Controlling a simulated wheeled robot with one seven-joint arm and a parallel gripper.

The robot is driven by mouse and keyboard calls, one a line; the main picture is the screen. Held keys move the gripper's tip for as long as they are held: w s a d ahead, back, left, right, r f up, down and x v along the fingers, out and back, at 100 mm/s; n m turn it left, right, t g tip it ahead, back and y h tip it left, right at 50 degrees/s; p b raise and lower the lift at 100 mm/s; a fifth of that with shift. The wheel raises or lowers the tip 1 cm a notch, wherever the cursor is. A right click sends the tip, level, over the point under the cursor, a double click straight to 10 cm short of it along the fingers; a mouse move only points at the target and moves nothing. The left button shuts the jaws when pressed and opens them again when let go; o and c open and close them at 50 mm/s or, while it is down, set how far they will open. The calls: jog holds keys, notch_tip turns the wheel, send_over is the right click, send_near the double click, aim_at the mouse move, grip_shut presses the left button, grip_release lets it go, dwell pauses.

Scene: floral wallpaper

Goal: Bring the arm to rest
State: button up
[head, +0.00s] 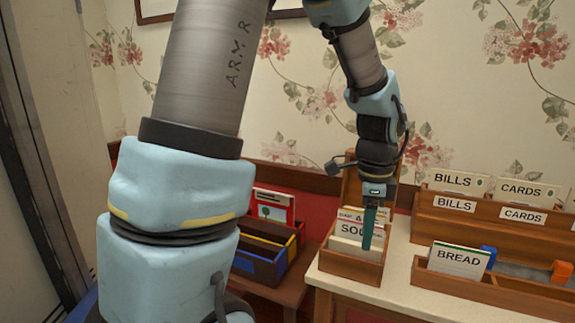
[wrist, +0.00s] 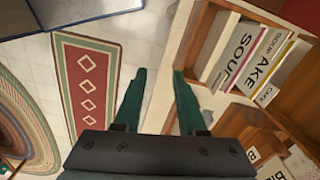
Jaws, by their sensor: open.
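My gripper (head: 369,228) hangs with its teal fingers pointing down, in front of a wooden card box (head: 349,265) on the counter. The box holds several cards, one lettered "SOU" as far as it shows. In the wrist view my gripper (wrist: 160,88) has its two teal fingers apart with nothing between them. The box with its cards lies to the right of the fingers there, close to the right fingertip; whether they touch I cannot tell. My arm rises from the gripper and bends across the upper middle of the head view.
A wooden rack with "BILLS" and "CARDS" (head: 490,213) stands on the counter (head: 398,262) at right. A tray with a "BREAD" card (head: 458,260) is before it. A divided box (head: 262,258) stands at left. Rugs (wrist: 88,85) lie on the floor.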

jog(key=a+f+n+t, duration=0.1)
jog(key=a+n, duration=1.9)
jog(key=a, duration=0.3)
